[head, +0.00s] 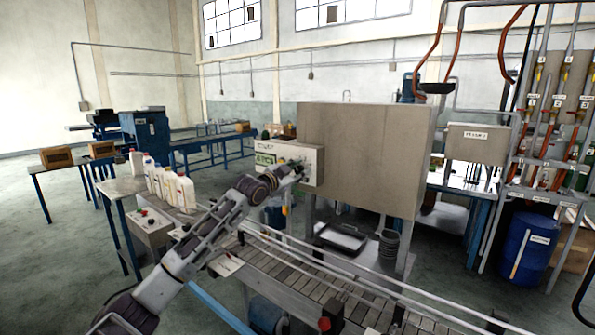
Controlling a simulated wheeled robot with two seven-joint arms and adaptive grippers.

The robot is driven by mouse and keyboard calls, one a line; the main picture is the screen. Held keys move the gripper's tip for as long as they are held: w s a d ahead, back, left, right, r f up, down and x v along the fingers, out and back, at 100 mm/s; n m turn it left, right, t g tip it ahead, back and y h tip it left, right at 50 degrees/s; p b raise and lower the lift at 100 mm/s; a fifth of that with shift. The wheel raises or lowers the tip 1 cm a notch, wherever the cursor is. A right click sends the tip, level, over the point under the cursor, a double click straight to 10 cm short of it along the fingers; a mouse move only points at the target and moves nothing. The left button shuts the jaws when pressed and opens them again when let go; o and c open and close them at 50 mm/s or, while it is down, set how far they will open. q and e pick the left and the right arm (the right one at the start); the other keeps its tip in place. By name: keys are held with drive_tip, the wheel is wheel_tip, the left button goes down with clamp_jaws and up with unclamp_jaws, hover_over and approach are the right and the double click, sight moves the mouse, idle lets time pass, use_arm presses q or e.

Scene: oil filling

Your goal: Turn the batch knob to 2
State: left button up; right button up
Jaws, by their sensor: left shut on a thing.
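My left arm reaches up from the lower left to the front of this box. My left gripper (299,170) is at the right part of the box face, shut on what appears to be the batch knob. The gripper covers the knob, so its pointer and setting cannot be read. My right gripper is not in view.
The large grey cabinet (365,155) stands right of the box. A slatted conveyor (300,284) with rails runs below my arm. White bottles (168,185) stand on a table at left. A blue drum (527,250) and hoses are at right.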

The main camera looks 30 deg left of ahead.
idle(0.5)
use_arm(q)
drive_tip(key=o, duration=1)
drive_tip(key=shift+s, duration=0.2)
drive_tip(key=s, duration=1.1)
drive_tip(key=shift+s+a, duration=0.25)
drive_tip(key=shift+a, duration=0.15)
idle(0.3)
idle(0.7)
